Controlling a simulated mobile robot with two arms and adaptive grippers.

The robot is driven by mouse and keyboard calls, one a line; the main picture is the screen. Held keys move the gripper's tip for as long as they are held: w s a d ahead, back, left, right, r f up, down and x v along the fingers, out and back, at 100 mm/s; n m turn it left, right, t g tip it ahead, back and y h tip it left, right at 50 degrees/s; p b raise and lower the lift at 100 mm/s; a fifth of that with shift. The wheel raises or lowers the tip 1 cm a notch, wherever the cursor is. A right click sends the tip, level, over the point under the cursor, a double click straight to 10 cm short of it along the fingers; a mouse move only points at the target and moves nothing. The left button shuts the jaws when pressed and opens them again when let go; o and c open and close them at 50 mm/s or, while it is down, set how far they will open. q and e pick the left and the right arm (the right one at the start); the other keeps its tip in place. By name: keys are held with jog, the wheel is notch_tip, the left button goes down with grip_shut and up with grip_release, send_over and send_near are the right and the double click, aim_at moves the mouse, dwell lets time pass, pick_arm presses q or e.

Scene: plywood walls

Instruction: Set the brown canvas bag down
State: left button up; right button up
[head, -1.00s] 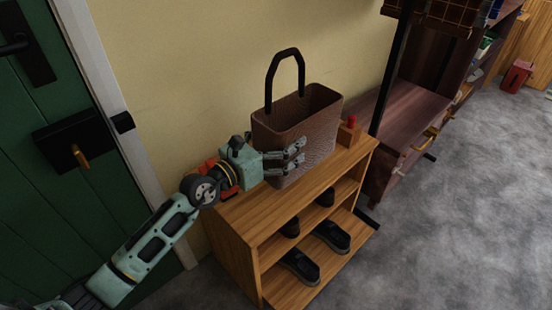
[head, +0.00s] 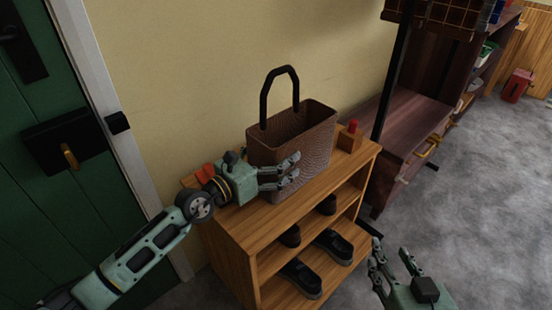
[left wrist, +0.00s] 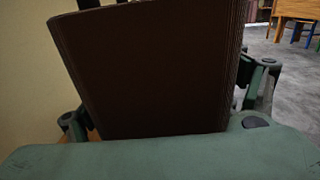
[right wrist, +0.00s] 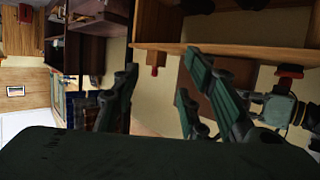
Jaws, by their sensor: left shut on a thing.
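The brown canvas bag (head: 300,150) is upright, its black handle raised, at the top of the wooden shoe cabinet (head: 225,225). Whether its base touches the cabinet top I cannot tell. My left gripper (head: 283,172) is shut on the bag's lower left part, one finger showing on the front face. The bag (left wrist: 150,70) fills the middle of the left wrist view, between the fingers. My right gripper (head: 392,262) is open and empty, low in front of the cabinet. The right wrist view shows its spread fingers and, upside down, the bag (right wrist: 200,95).
A small wooden block with a red top (head: 350,137) stands right of the bag on the cabinet. Dark shoes (head: 300,278) lie on the shelves below. A dark wooden rack (head: 410,125) stands to the right. The green door (head: 60,200) is at left. Open grey floor lies in front.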

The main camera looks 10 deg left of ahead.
jog(key=shift+w+a+r+t, duration=0.1)
jog(key=shift+w+r+t, duration=0.1)
jog(key=shift+r, duration=0.15)
jog(key=shift+w+a+r+t, duration=0.1)
jog(key=shift+r+t, duration=0.1)
jog(key=shift+r, duration=0.1)
pick_arm(q)
jog(key=shift+f, duration=0.15)
pick_arm(e)
jog(key=shift+w+r, duration=0.1)
jog(key=shift+r, duration=0.2)
pick_arm(q)
jog(key=o, duration=1.3)
jog(key=shift+f, duration=0.1)
pick_arm(e)
jog(key=shift+r, duration=0.15)
